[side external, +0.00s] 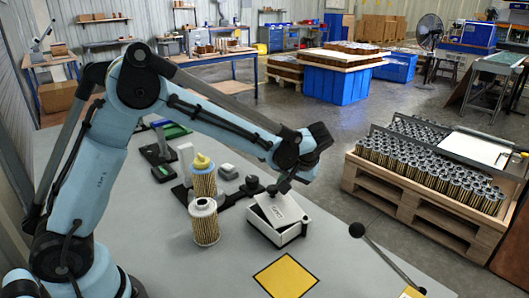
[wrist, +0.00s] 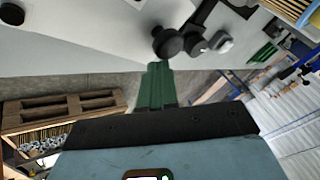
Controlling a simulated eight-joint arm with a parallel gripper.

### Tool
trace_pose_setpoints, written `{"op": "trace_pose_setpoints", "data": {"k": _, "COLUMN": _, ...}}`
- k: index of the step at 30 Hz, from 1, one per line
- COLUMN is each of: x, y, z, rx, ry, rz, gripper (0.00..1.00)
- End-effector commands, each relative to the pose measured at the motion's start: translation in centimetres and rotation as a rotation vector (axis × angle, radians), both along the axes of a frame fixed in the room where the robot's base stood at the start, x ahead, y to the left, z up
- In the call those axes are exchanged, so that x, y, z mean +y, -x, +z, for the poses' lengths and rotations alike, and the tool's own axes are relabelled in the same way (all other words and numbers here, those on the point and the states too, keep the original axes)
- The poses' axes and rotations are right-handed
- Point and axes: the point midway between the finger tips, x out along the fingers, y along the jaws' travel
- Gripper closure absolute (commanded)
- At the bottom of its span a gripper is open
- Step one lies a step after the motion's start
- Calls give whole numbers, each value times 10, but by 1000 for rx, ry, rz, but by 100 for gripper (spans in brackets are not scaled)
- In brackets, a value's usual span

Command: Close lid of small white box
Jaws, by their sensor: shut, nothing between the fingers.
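The small white box (side external: 276,233) stands on the grey table, right of the filter cartridges, in the side view. Its grey lid (side external: 279,209) looks tilted and not flush with the rim, with a dark gap at the left. My gripper (side external: 281,188) is just above the box's back edge; I cannot tell whether it touches the lid. In the wrist view, the green fingers (wrist: 157,70) are together with nothing between them. The box is not clearly visible in that view.
Two filter cartridges (side external: 204,222) (side external: 203,180) stand left of the box, the back one topped with yellow. A dark fixture with knobs (side external: 251,185) lies behind the box. A yellow square (side external: 285,276) marks clear table in front. A black-knobbed rod (side external: 357,230) is at the right edge.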

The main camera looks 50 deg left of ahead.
Motion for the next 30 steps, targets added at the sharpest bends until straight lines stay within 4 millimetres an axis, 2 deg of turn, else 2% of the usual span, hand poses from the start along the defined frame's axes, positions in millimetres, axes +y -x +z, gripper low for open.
{"op": "trace_pose_setpoints", "data": {"k": 12, "x": 3, "y": 20, "z": 0, "rx": 0, "ry": 0, "rz": 0, "gripper": 100}}
{"op": "trace_pose_setpoints", "data": {"k": 30, "x": 3, "y": 23, "z": 0, "rx": 0, "ry": 0, "rz": 0, "gripper": 100}}
